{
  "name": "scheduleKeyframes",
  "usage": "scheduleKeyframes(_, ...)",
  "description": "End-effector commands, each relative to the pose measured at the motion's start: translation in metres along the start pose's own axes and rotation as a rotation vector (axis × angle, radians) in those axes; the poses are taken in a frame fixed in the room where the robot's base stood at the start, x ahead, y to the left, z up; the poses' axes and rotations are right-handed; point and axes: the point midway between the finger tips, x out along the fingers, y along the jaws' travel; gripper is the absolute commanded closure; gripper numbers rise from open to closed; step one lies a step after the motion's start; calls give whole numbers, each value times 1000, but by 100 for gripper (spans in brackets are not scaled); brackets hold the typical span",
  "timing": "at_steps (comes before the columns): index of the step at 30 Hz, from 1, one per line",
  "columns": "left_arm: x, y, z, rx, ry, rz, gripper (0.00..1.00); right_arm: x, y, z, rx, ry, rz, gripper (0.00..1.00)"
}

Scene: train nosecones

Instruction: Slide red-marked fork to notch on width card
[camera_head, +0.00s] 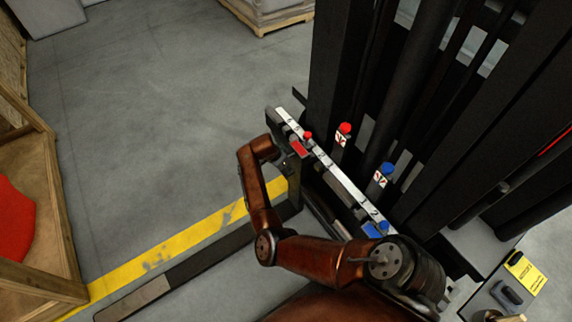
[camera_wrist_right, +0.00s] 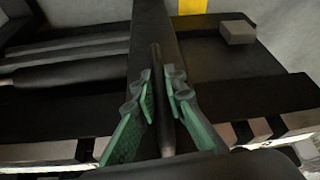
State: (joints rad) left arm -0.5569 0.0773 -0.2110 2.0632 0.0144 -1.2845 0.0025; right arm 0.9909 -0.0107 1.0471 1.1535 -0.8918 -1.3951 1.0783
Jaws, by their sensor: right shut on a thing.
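The red-marked fork (camera_head: 300,149) hangs on the carriage bar near its far left end, with a red patch and a red knob (camera_head: 307,135) at its top. A white numbered notch strip (camera_head: 340,178) runs along the bar. The yellow card (camera_head: 524,271) is at lower right; its text is too small to read. My left gripper is out of view.
A blue-marked fork (camera_head: 375,229) sits at the near end of the strip. Labelled red (camera_head: 343,132) and blue (camera_head: 384,172) knobs stand behind the strip. The dark mast (camera_head: 440,90) rises close behind. Open floor (camera_head: 150,120) lies left, with a wooden crate (camera_head: 40,270) at far left.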

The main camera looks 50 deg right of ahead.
Motion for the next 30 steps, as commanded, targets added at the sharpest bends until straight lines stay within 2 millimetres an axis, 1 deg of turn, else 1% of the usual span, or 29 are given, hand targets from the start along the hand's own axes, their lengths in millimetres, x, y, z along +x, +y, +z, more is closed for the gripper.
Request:
scheduleKeyframes(9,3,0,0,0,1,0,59,1,2,0,0,0,3,100)
scheduleKeyframes(10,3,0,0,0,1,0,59,1,2,0,0,0,3,88)
scheduleKeyframes(15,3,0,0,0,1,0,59,1,1,0,0,1,2,77)
scheduleKeyframes(18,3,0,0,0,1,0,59,0,1,0,0,1,1,71)
scheduleKeyframes(26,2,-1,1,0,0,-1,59,-1,0,0,0,1,-1,71)
scheduleKeyframes(29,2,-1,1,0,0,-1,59,-8,-1,0,0,1,-2,71)
scheduleKeyframes(30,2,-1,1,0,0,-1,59,-12,-1,0,1,1,-2,71)
